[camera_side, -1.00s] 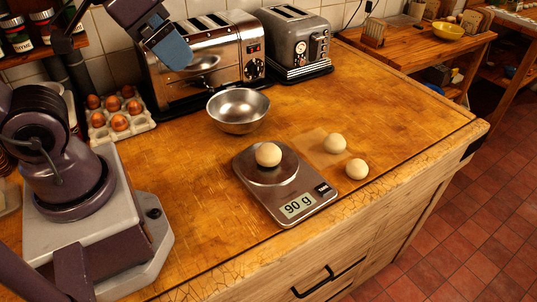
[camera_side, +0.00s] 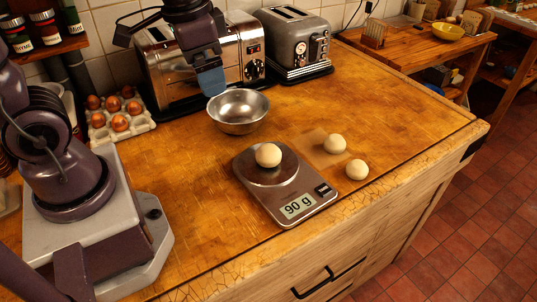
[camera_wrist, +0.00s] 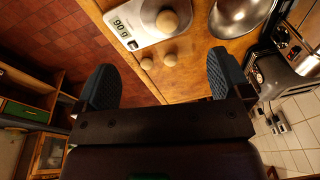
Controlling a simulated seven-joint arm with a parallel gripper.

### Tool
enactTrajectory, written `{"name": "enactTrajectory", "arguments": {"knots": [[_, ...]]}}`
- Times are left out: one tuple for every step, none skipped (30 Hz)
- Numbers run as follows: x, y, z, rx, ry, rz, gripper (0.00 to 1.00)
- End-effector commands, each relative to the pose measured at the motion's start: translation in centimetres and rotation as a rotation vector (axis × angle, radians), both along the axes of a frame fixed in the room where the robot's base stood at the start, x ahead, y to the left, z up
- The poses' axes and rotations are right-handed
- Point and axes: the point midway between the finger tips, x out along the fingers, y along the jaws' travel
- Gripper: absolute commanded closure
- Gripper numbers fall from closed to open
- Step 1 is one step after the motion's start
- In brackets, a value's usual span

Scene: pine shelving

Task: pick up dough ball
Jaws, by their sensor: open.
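One dough ball (camera_side: 268,155) rests on the plate of the kitchen scale (camera_side: 281,207), whose display reads 90 g. Two more dough balls lie to the right of the scale, one (camera_side: 335,144) farther back and one (camera_side: 357,169) nearer the counter edge. In the wrist view the ball on the scale (camera_wrist: 167,22) is at the top, with the other two (camera_wrist: 170,60) (camera_wrist: 146,64) below it. My gripper (camera_wrist: 160,85) is open and empty, its two blue fingers wide apart. In the side view it hangs above the back of the metal bowl, in front of the toaster, apart from all the balls.
The metal bowl (camera_side: 238,112) stands behind the scale. A chrome toaster (camera_side: 235,60) and a grey toaster (camera_side: 296,45) stand along the wall. An egg tray (camera_side: 121,125) is at the left. The counter right of the bowl (camera_side: 380,105) is clear.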

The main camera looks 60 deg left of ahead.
Motion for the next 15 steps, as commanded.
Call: {"name": "enactTrajectory", "arguments": {"knots": [[1.2, 0.3, -1.4, 0.009, 0.053, -0.071, 0.04], [1.9, 0.5, -2.1, 0.015, 0.078, -0.128, 0.04], [2.8, 0.7, -3.1, 0.02, 0.11, -0.206, 0.04], [3.5, 0.8, -4.0, 0.021, 0.131, -0.27, 0.04], [4.3, 0.9, -4.8, 0.021, 0.151, -0.339, 0.04], [5.1, 1.1, -6.0, 0.019, 0.178, -0.437, 0.04], [5.8, 1.2, -7.0, 0.017, 0.195, -0.516, 0.04], [6.5, 1.3, -8.0, 0.012, 0.21, -0.601, 0.04], [7.4, 1.4, -9.3, 0.005, 0.225, -0.72, 0.04], [8.1, 1.5, -10.3, 0.0, 0.233, -0.816, 0.04], [8.7, 1.5, -11.2, -0.004, 0.236, -0.912, 0.04], [9.5, 1.5, -12.3, -0.008, 0.235, -1.033, 0.04], [10.1, 1.5, -12.8, -0.006, 0.23, -1.121, 0.04], [10.6, 1.4, -13.3, -0.002, 0.224, -1.208, 0.04], [11.3, 1.4, -13.7, 0.009, 0.211, -1.315, 0.04]]}}
